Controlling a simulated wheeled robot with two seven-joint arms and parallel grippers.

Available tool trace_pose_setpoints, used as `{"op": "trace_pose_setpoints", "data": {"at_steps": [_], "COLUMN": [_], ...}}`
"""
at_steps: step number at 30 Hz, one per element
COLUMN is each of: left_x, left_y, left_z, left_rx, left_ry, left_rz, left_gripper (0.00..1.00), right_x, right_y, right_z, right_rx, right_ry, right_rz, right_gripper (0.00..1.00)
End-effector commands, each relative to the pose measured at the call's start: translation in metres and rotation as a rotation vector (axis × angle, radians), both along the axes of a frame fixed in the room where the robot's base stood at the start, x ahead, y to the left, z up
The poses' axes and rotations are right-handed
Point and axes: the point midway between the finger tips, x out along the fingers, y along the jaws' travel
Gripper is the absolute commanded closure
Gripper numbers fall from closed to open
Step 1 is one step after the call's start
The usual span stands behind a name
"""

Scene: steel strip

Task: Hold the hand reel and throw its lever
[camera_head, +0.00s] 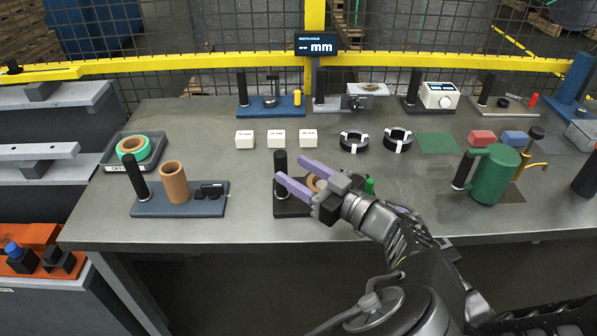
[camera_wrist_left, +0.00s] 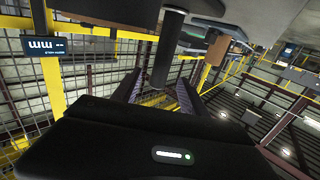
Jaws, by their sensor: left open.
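The hand reel stands on a dark base (camera_head: 290,209) near the table's front edge, with an upright black handle post (camera_head: 280,164) at its left. A tan ring-shaped part (camera_head: 316,183) shows partly behind my gripper. A green piece (camera_head: 369,186) sticks up just right of the gripper; I cannot tell whether it is the lever. My left gripper (camera_head: 290,169) is open, its two purple fingers pointing at the post. In the left wrist view the black post (camera_wrist_left: 174,50) shows between the two fingers (camera_wrist_left: 158,92), and contact cannot be made out. My right gripper is not in view.
A blue-grey base (camera_head: 150,209) with a tan cylinder (camera_head: 174,182) stands to the left. White blocks (camera_head: 277,138) and black rings (camera_head: 397,140) lie behind. A green can (camera_head: 494,174) stands to the right.

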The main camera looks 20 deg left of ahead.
Motion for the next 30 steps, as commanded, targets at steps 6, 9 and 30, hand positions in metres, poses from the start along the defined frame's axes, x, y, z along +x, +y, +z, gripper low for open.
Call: {"op": "trace_pose_setpoints", "data": {"at_steps": [6,9,30], "left_x": [0.0,0.001,0.027], "left_y": [0.0,0.003,0.073], "left_z": [0.0,0.0,0.0], "left_rx": [0.002,0.002,0.004], "left_ry": [0.002,0.002,0.004], "left_rz": [0.0,0.001,0.0], "left_gripper": [0.49,0.49,0.49], "right_x": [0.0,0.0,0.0], "right_y": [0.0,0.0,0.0], "right_z": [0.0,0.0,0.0], "right_rx": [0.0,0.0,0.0], "right_ry": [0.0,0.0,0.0], "right_rz": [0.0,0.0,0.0], "right_gripper": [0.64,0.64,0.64]}}
